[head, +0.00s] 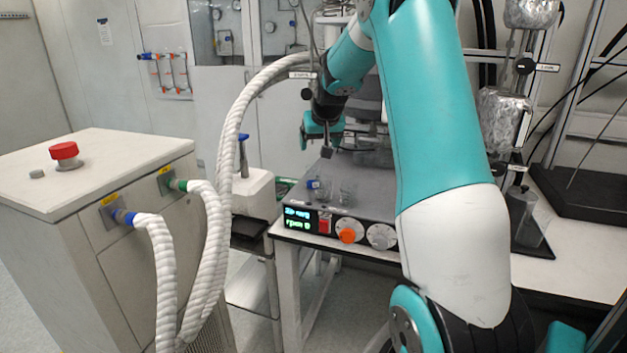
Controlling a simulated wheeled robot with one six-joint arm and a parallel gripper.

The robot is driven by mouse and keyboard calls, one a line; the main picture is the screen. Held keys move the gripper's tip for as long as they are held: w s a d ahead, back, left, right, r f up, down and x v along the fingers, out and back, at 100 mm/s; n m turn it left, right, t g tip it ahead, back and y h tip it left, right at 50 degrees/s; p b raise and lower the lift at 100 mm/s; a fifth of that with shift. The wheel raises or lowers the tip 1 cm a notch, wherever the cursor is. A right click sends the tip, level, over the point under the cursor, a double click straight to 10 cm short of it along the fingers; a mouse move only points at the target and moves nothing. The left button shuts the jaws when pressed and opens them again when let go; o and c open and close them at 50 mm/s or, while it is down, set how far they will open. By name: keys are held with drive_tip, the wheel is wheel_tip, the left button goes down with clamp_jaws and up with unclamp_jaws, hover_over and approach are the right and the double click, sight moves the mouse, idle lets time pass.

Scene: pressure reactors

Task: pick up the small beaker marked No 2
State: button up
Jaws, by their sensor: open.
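Small clear glass beakers stand on the grey top plate of a stirrer (375,205). One beaker (319,193) is at the left with a blue patch on it, and another glass piece (346,195) is just right of it. Their number marks are too small to read, so I cannot tell which is No 2. My gripper (318,147), with teal jaws, is open above and behind these beakers, apart from them. Nothing shows between its jaws. My arm hides the right part of the plate.
A white cabinet (95,190) with a red button stands at the left. Thick white hoses (228,150) arch from it toward the stirrer, close to my gripper. Foil-wrapped vessels (503,120) and a stand (590,190) are at the right. A white device (250,192) sits left of the stirrer.

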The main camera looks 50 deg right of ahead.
sight(312, 175)
drive_tip(key=p+x, duration=0.3)
drive_tip(key=x, duration=0.8)
drive_tip(key=shift+d+f, duration=0.3)
drive_tip(key=shift+f, duration=0.05)
drive_tip(key=shift+p+x, duration=1.35)
drive_tip(key=shift+x, duration=1.4)
drive_tip(key=c, duration=1.1)
